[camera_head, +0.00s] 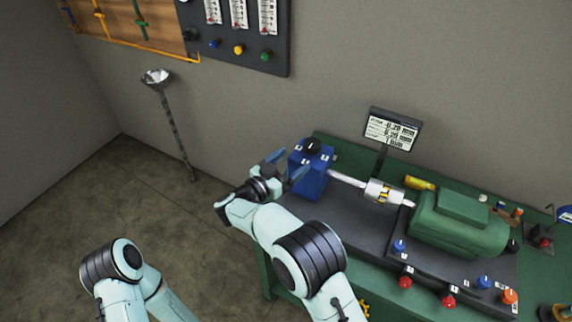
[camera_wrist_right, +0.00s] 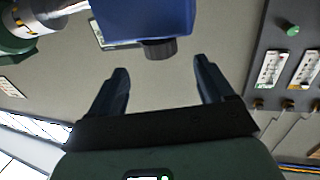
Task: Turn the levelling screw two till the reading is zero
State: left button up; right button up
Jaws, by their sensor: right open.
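The green motor (camera_head: 460,225) sits on a dark base plate on the green bench (camera_head: 330,145). Knobs around it are blue (camera_head: 399,246), red (camera_head: 405,281), a second red (camera_head: 448,300), another blue (camera_head: 484,282) and orange (camera_head: 509,296). Their labels are too small to read, so I cannot tell which is screw two. The display (camera_head: 391,130) shows lines in mm, seemingly including 0.20, with the sign unclear. My right gripper (camera_head: 285,165) is open and empty beside the blue block (camera_head: 311,180). In the wrist view its fingers (camera_wrist_right: 160,68) point toward the block's black knob (camera_wrist_right: 160,48). My left gripper is out of view.
A shaft with a silver coupling (camera_head: 384,192) joins block and motor. A yellow cylinder (camera_head: 419,183) lies behind it. A dark gauge panel (camera_head: 235,40) and pipe board (camera_head: 135,22) hang on the wall. The floor at left is clear.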

aim_at(484, 282)
jog(key=k+j, duration=0.2)
jog(key=j, duration=0.15)
jog(key=k+j, duration=0.2)
jog(key=j, duration=0.15)
jog(key=k+j, duration=0.2)
jog(key=j, duration=0.15)
jog(key=k+j, duration=0.2)
jog(key=j, duration=0.15)
